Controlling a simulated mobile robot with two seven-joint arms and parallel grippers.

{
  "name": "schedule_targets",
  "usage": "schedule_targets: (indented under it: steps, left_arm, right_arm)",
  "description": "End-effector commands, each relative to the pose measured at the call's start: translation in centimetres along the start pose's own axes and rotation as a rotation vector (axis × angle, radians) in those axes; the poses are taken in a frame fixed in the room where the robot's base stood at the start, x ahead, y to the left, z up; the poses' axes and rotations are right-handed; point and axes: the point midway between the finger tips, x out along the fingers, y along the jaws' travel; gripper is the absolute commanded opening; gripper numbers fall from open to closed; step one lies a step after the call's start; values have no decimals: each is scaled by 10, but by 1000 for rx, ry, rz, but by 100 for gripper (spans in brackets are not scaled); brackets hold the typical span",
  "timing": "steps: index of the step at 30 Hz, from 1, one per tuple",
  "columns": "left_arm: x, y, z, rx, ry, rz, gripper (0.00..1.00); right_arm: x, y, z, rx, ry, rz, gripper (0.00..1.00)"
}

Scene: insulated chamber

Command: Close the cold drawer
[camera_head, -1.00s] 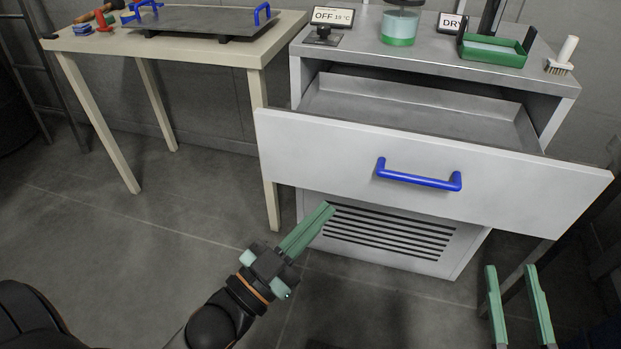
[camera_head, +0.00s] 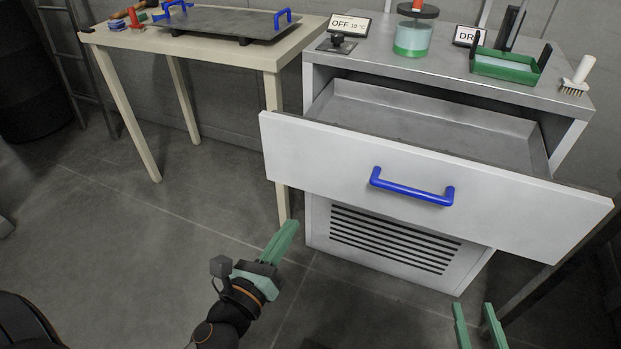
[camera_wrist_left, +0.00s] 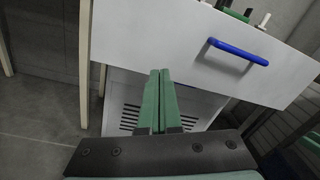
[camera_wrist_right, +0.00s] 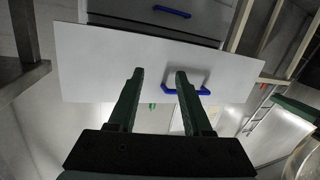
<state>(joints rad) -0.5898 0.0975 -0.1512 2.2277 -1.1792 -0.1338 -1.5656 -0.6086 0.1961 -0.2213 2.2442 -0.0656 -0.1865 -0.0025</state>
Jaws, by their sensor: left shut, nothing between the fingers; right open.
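The cold drawer (camera_head: 330,160) is pulled out from the grey cabinet, and its bare metal tray shows behind the white front. Its blue handle (camera_head: 411,188) is on the front; it also shows in the left wrist view (camera_wrist_left: 238,52) and the right wrist view (camera_wrist_right: 187,91). My left gripper (camera_head: 292,224) is shut and empty, below and left of the handle, apart from the drawer in the head view. My right gripper (camera_head: 474,306) is open and empty, low in front of the drawer. In the right wrist view the handle appears beyond its right finger.
On the cabinet top stand an OFF sign (camera_head: 348,25), a jar with green liquid (camera_head: 411,38), a green tray (camera_head: 505,68) and a brush (camera_head: 577,75). A table (camera_head: 225,53) with a blue-handled plate (camera_head: 222,24) stands left. Floor before the cabinet is clear.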

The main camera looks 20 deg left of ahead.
Motion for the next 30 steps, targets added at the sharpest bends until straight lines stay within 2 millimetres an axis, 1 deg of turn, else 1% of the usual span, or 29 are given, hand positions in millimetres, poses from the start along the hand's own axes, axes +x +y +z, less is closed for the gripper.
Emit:
schedule_targets:
  steps: [1, 3, 7, 11, 13, 19, 24, 27, 30]
  left_arm:
    - [0, 4, 0, 115, -2, 18, 0]
    - [0, 8, 0, 252, -3, 38, 0]
    - [0, 12, 0, 388, -2, 56, 0]
    - [3, 12, 1, 413, -4, 58, 0]
    - [8, 12, 2, 410, -4, 57, 0]
    - [26, 13, 3, 409, -5, 57, 0]
    - [49, 14, 4, 407, -5, 56, 0]
    - [67, 15, 4, 407, -6, 56, 0]
    - [84, 16, 3, 406, -5, 56, 0]
  right_arm:
    - [-1, -1, 5, 6, -21, -1, 50]
    - [-1, -2, 10, 12, -41, -2, 50]
    - [-2, -2, 16, 19, -64, -4, 50]
    - [-3, -4, 24, 29, -98, -6, 50]
    - [-5, -6, 33, 40, -135, -8, 50]
    - [-16, -14, 71, 85, -291, -20, 50]
    - [-30, -24, 104, 125, -430, -34, 50]
    - [-40, -30, 121, 144, -504, -42, 50]
    - [-48, -35, 134, 161, -559, -49, 50]
